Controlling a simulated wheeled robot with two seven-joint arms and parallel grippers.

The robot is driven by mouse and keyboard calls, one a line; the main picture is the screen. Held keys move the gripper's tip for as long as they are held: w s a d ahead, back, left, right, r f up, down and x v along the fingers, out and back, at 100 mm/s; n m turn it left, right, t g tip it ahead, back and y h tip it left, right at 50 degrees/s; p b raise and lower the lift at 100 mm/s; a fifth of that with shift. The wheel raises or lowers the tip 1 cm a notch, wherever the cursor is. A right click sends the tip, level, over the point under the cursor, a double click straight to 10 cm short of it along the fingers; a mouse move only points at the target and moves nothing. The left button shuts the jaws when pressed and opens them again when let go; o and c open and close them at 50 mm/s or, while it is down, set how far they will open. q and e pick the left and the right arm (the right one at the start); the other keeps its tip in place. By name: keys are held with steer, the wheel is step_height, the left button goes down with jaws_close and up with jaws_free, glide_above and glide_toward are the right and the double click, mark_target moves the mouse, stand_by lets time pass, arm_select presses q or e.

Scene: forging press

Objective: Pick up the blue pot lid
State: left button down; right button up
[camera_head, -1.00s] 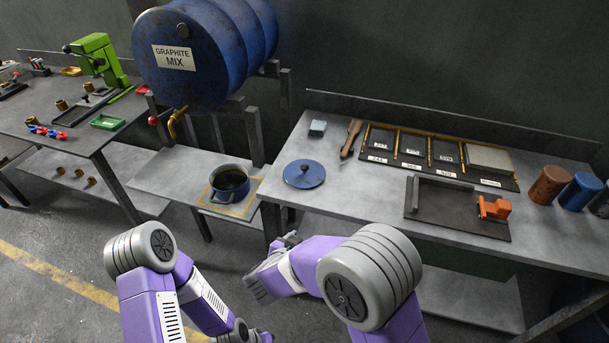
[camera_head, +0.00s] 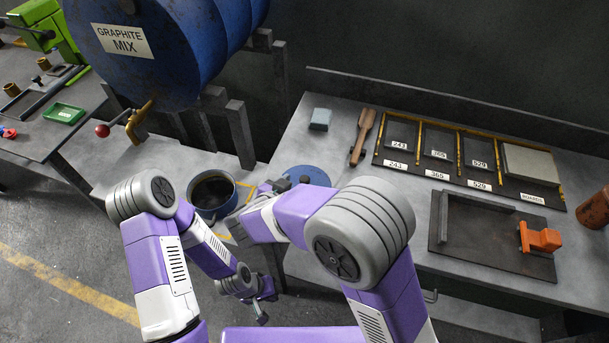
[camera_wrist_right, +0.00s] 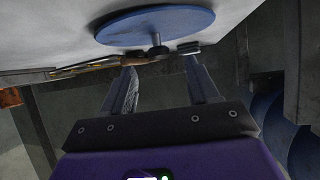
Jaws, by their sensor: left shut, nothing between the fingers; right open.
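The blue pot lid (camera_head: 310,174) lies flat near the left end of the right-hand bench, partly hidden by my right arm. In the right wrist view the lid (camera_wrist_right: 155,25) is at the top, with its dark knob (camera_wrist_right: 157,52) pointing toward the gripper. My right gripper (camera_wrist_right: 160,60) is open and empty, its fingertips on either side of the knob in the picture; whether they are around it in depth I cannot tell. In the head view the right gripper (camera_head: 276,187) is at the lid's left edge. My left gripper (camera_head: 262,312) is shut and empty, low down, away from the lid.
A blue pot (camera_head: 225,196) with dark contents stands on the lower stand below the graphite drum (camera_head: 180,45) and its tap. A brush (camera_head: 362,135) and grey block (camera_head: 320,119) lie behind the lid. A dark tray (camera_head: 480,235) with an orange tool is to the right.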

mark_target(303, 180)
steer(key=shift+w+d+f+b, duration=0.3)
steer(key=shift+w+d+f, duration=0.05)
steer(key=shift+w+f, duration=0.15)
steer(key=b+x, duration=0.2)
steer(key=x, duration=0.2)
steer(key=shift+w+d+f, duration=0.1)
steer(key=shift+w+f, duration=0.05)
steer(key=shift+w, duration=0.1)
steer(key=shift+c, duration=0.4)
jaws_close()
